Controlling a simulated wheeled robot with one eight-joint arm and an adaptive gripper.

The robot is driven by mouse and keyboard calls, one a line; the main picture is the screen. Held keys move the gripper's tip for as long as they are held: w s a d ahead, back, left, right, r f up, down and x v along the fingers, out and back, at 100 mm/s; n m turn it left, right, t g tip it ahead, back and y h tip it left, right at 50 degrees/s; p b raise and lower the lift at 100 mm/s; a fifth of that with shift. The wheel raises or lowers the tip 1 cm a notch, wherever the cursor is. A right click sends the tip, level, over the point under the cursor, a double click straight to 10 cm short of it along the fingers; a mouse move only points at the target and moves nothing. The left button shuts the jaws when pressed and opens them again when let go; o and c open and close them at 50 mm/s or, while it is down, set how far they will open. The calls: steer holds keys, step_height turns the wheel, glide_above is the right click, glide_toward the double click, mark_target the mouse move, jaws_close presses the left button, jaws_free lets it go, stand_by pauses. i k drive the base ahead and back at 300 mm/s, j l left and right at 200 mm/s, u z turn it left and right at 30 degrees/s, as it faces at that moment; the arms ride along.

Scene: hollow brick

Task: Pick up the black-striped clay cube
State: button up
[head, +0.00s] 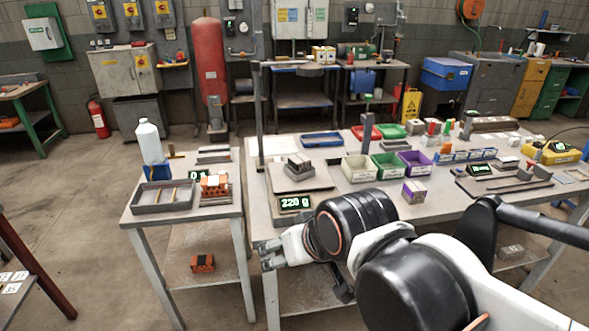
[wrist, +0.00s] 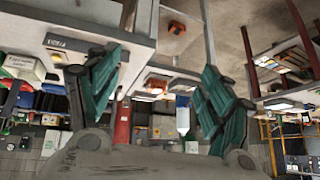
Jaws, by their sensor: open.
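A small orange clay cube (head: 203,263) with a dark band sits on the lower shelf of the small left table. It also shows in the wrist view (wrist: 177,28), near the top. A second orange clay block (head: 214,186) stands on the tabletop above, with pale and dark patches on it; its markings are too small to read surely. My gripper (head: 268,255) is at the front left corner of the big bench, right of the small table and apart from both clay pieces. In the wrist view its green-padded fingers (wrist: 155,85) are spread wide with nothing between them.
The small table (head: 180,217) also holds a grey tray (head: 163,197) and a white bottle (head: 149,143). Its legs frame the lower shelf (head: 225,264). The big bench carries a scale (head: 292,204) reading 220 g and several coloured bins.

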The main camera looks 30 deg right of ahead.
mark_target(299, 164)
steer(key=i+j, duration=0.3)
steer(key=i, duration=0.2)
steer(key=i+j+z, duration=0.1)
steer(key=i+j, duration=0.2)
steer(key=i, duration=0.25)
steer(key=j+z, duration=0.15)
steer(key=l+u, duration=0.15)
